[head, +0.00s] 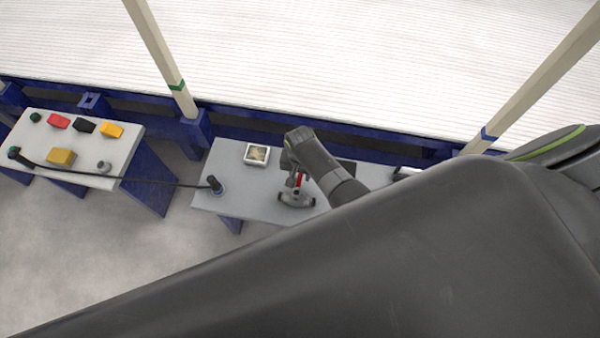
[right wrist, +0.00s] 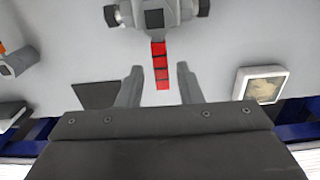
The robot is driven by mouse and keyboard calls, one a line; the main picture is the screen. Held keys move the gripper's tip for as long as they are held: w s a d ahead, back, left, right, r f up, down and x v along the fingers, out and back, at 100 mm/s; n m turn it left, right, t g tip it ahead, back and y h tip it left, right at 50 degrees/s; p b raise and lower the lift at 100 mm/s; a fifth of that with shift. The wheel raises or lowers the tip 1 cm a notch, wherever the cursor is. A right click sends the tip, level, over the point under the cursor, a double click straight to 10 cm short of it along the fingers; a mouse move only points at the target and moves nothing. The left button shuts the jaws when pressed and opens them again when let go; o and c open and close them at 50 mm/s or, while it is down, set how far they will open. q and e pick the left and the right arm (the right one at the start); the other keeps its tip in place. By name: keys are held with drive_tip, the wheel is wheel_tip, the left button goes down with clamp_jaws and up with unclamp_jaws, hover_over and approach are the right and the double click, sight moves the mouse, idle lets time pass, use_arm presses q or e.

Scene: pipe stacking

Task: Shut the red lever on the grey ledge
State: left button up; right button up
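The red lever (head: 298,180) sits on a grey valve-like fitting (head: 296,199) on the grey ledge (head: 242,204). In the right wrist view the red lever (right wrist: 160,66) points from the fitting (right wrist: 157,14) toward my gripper. My right gripper (right wrist: 160,78) is open, with its fingers apart on either side of the lever's end. I cannot tell whether a finger touches it. In the head view my right gripper (head: 291,163) is over the ledge just behind the fitting, its fingers mostly hidden by my wrist. My left gripper is not in view.
A small framed box (head: 257,154) and a black cable plug (head: 215,186) are on the ledge. A dark flat square (right wrist: 96,95) lies beside the gripper. A second table (head: 82,150) on the left holds several coloured blocks. My arm hides the ledge's right part.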

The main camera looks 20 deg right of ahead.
sight(300, 177)
drive_tip(key=shift+r, duration=0.15)
drive_tip(key=shift+r, duration=0.25)
wheel_tip(300, 177, up, 17)
drive_tip(key=p, duration=0.3)
drive_tip(key=shift+f, duration=0.15)
drive_tip(key=shift+s+f, duration=0.1)
idle(0.5)
